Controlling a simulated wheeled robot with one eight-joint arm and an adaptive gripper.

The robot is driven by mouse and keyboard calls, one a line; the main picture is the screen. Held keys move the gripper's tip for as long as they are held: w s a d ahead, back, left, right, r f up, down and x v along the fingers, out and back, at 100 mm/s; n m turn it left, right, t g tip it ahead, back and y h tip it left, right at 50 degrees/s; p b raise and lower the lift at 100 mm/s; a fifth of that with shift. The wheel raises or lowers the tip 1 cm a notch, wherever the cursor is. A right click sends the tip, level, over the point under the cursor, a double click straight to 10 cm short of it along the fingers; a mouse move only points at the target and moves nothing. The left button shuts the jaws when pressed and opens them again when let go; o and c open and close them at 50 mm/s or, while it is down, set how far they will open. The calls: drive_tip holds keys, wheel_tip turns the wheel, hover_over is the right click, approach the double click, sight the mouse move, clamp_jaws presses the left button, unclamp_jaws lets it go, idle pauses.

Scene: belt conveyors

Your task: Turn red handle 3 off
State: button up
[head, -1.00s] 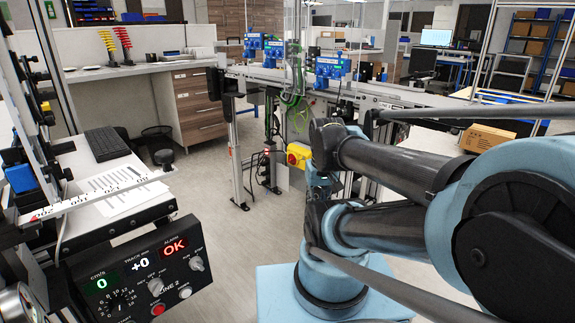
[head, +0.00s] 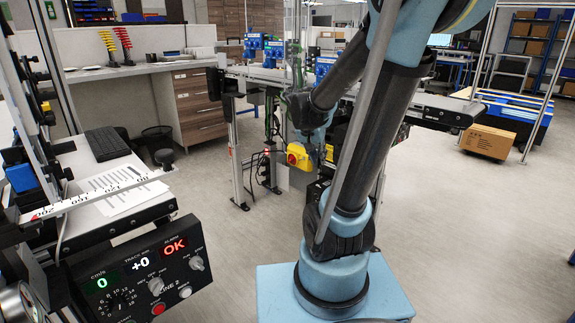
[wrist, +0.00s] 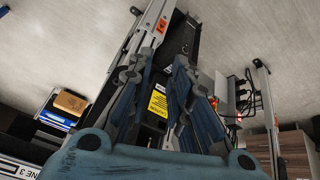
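A yellow switch box (head: 299,150) with a red handle (head: 291,158) is mounted on the conveyor frame in the head view; its number cannot be read. My gripper is partly hidden by my arm there and seems to be just right of the box. In the wrist view my gripper (wrist: 160,70) has its two fingers spread with a gap between them. A yellow label with small print (wrist: 158,103) on a dark part shows in that gap. No red handle is clearly visible in the wrist view, and I cannot tell contact.
The conveyor (head: 440,107) runs behind my arm, with blue units (head: 254,44) above it. A control panel (head: 140,275) and desk are at left. Open floor (head: 440,220) lies right of my arm.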

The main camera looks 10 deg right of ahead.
drive_tip(key=w+a+f+m+t+h, duration=0.2)
drive_tip(key=w+f+m, duration=0.1)
drive_tip(key=w, duration=0.9)
drive_tip(key=w+a+f+m+t+h, duration=0.1)
drive_tip(key=w+a+f+m, duration=0.15)
drive_tip(key=w, duration=0.95)
drive_tip(key=m+t+h, duration=0.2)
drive_tip(key=m+t, duration=0.3)
drive_tip(key=m, duration=0.1)
approach(290, 161)
drive_tip(key=x, duration=0.8)
drive_tip(key=shift+w+d+f, duration=0.1)
drive_tip(key=shift+w, duration=0.2)
drive_tip(key=shift+c, duration=0.5)
